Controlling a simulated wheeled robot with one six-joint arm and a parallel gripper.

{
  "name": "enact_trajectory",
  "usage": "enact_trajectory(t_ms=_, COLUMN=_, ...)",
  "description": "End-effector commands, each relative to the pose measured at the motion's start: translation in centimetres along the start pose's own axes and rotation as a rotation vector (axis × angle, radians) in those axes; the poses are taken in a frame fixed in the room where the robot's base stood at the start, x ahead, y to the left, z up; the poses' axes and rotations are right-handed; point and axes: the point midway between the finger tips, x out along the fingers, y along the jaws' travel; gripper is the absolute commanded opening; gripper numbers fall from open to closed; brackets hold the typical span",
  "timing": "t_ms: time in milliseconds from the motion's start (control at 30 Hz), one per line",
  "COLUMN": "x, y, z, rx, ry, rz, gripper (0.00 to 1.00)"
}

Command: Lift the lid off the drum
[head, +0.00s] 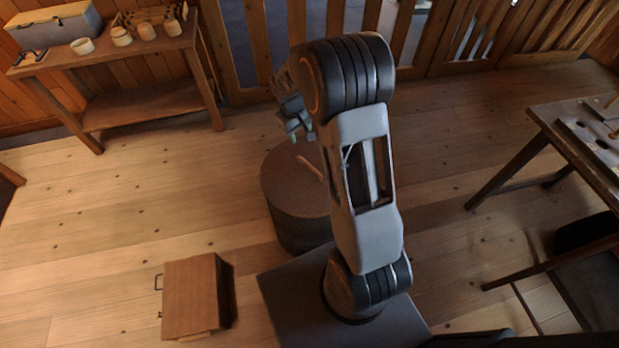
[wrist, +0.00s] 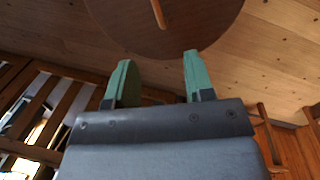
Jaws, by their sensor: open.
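The drum (head: 301,226) is a dark round container standing on the wooden floor, partly hidden by my arm. Its brown lid (head: 284,184) is on top, with a light wooden bar handle (head: 310,168) standing out from it. In the wrist view the lid (wrist: 205,28) fills the top middle, and the handle (wrist: 158,14) is cut off by the top edge. My gripper (head: 298,132) is above the far side of the lid in the head view. Its green fingers (wrist: 158,78) are apart with nothing between them, clear of the handle.
A wooden box (head: 192,296) with dark handles lies on the floor at the lower left. A side table (head: 150,49) with cups and a grey case (head: 54,27) stands at the upper left. A workbench (head: 575,125) is at the right. Floor left of the drum is clear.

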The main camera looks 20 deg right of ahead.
Motion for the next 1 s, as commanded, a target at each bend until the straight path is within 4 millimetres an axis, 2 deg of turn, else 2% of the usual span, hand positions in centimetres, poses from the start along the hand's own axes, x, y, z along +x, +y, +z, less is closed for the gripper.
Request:
enact_trajectory(t_ms=33, x=2.7, y=0.2, z=-0.6, rx=-0.011, ry=-0.022, rz=-0.001, gripper=0.48)
enact_trajectory(t_ms=100, x=4.9, y=0.5, z=-1.2, rx=-0.025, ry=-0.041, rz=0.001, gripper=0.48)
enact_trajectory(t_ms=300, x=8.8, y=1.0, z=-1.9, rx=-0.049, ry=-0.071, rz=0.002, gripper=0.48)
enact_trajectory(t_ms=500, x=12.7, y=1.2, z=-1.7, rx=-0.053, ry=-0.079, rz=0.002, gripper=0.48)
enact_trajectory(t_ms=733, x=16.1, y=1.2, z=-1.4, rx=-0.051, ry=-0.077, rz=0.002, gripper=0.48)
enact_trajectory(t_ms=1000, x=17.7, y=1.2, z=-1.3, rx=-0.052, ry=-0.075, rz=0.003, gripper=0.48)
